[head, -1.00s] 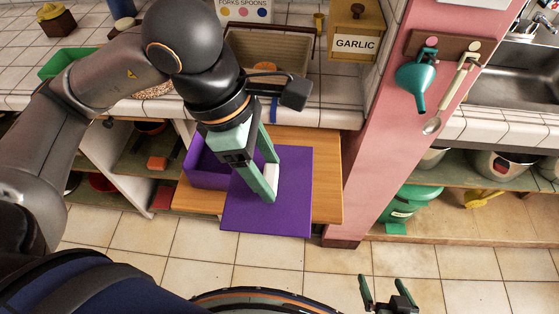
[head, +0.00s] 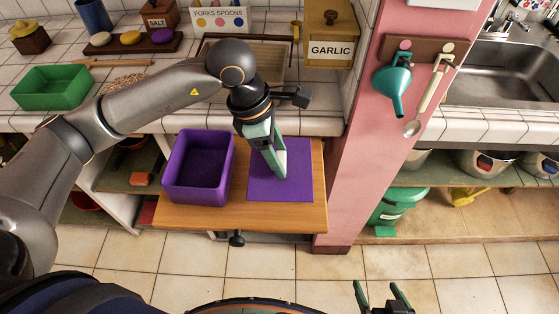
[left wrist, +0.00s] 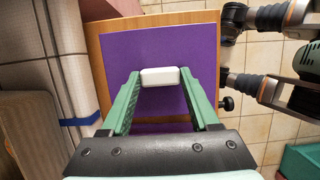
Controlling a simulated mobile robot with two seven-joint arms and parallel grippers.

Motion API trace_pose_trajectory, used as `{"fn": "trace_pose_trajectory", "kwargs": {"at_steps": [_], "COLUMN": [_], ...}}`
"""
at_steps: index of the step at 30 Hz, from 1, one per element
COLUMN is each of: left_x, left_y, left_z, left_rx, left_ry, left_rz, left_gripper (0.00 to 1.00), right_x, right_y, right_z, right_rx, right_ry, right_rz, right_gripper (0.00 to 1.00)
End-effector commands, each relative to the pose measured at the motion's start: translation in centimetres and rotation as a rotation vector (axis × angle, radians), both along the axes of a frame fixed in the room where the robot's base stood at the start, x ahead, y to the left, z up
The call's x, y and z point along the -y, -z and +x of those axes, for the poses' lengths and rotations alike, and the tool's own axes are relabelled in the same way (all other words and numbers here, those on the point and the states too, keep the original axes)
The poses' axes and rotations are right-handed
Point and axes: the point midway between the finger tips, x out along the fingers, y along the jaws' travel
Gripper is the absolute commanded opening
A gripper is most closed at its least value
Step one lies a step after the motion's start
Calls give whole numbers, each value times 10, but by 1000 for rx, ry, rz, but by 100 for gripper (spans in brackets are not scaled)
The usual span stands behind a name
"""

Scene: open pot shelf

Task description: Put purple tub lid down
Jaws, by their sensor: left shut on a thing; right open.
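The purple tub lid (head: 296,186) is a flat purple square with a white handle. It is level over the right part of the wooden pull-out board (head: 240,215), on it or very close to it. The open, empty-looking purple tub (head: 194,196) stands on the board to its left, apart from the lid. My left gripper (head: 277,172) points down and is shut on the white handle (left wrist: 160,77); the lid (left wrist: 160,50) also fills the middle of the left wrist view. My right gripper (head: 381,290) is open and empty, low over the floor.
The tiled counter above holds a green tub (head: 53,88), a salt box (head: 160,14) and a garlic box (head: 330,40). A pink post (head: 358,150) stands right of the board. Tiled floor (head: 260,266) is clear in front.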

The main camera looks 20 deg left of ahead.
Motion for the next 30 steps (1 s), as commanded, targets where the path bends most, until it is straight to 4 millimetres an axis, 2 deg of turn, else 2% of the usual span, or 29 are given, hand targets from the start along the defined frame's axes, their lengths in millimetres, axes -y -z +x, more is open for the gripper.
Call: {"fn": "trace_pose_trajectory", "kwargs": {"at_steps": [5, 7, 12, 24, 25, 30], "left_x": [0, 0, 0, 0, 0, 0], "left_y": [9, 16, 41, 49, 47, 47], "left_z": [7, 12, 11, 11, 11, 11], "left_rx": [0, -1, -2, 2, 1, 1], "left_ry": [-1, -1, 1, 0, 1, 0], "left_rz": [0, 1, 1, 0, 0, 0], "left_gripper": [3, 3, 3, 3, 64, 83], "right_x": [1, 1, 2, 3, 2, 0], "right_y": [0, 0, -4, 5, 3, 0], "right_z": [0, 0, 0, 1, 1, 4], "right_rx": [-1, -2, -1, -3, -2, 2], "right_ry": [1, 1, 3, 5, 4, 2], "right_rz": [-2, -2, -3, -4, -5, -1], "right_gripper": [100, 100, 100, 100, 100, 100]}}
